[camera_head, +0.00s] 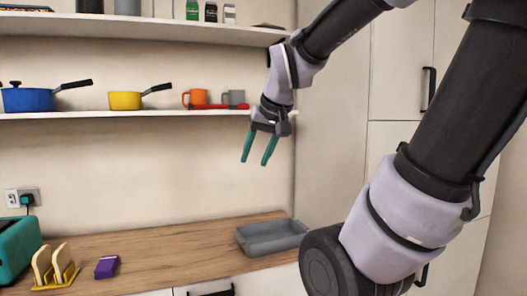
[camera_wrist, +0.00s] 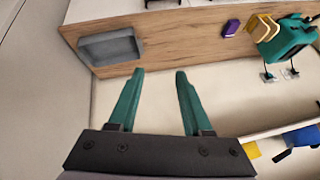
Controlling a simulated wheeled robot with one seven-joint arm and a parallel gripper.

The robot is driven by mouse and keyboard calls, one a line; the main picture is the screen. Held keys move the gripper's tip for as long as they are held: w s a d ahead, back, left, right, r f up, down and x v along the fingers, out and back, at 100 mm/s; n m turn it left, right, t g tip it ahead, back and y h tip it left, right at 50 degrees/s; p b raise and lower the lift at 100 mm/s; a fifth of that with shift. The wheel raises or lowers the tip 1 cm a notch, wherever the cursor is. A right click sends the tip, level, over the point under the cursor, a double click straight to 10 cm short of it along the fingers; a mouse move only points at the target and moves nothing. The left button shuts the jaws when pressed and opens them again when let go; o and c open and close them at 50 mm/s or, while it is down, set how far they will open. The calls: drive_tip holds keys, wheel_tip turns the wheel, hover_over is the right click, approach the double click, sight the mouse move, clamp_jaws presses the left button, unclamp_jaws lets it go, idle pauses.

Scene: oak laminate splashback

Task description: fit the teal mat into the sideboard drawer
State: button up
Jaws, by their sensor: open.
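My gripper (camera_head: 256,162) is open and empty, with two teal fingers pointing down, above and behind the counter's right part. In the wrist view its fingers (camera_wrist: 160,71) are spread apart with nothing between them. I see no teal mat in either view. Below the wooden counter (camera_head: 180,252) is a white front with a dark handle (camera_head: 206,294) at the bottom edge of the head view. It looks closed, but most of it is cut off, and I cannot tell whether it is the sideboard drawer.
A grey tray (camera_head: 272,246) stands at the counter's right end. A purple item (camera_head: 106,267), a yellow rack with bread slices (camera_head: 55,268) and a teal toaster (camera_head: 14,245) stand at the left. Shelves (camera_head: 150,115) with pans and mugs hang above. The counter's middle is clear.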

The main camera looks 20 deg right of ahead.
drive_tip(key=shift+m+t+y, duration=0.4)
drive_tip(key=shift+m, duration=0.4)
drive_tip(key=s, duration=0.1)
drive_tip(key=s+r, duration=0.1)
drive_tip(key=s, duration=0.3)
drive_tip(key=shift+a+r, duration=0.15)
drive_tip(key=shift+r, duration=0.25)
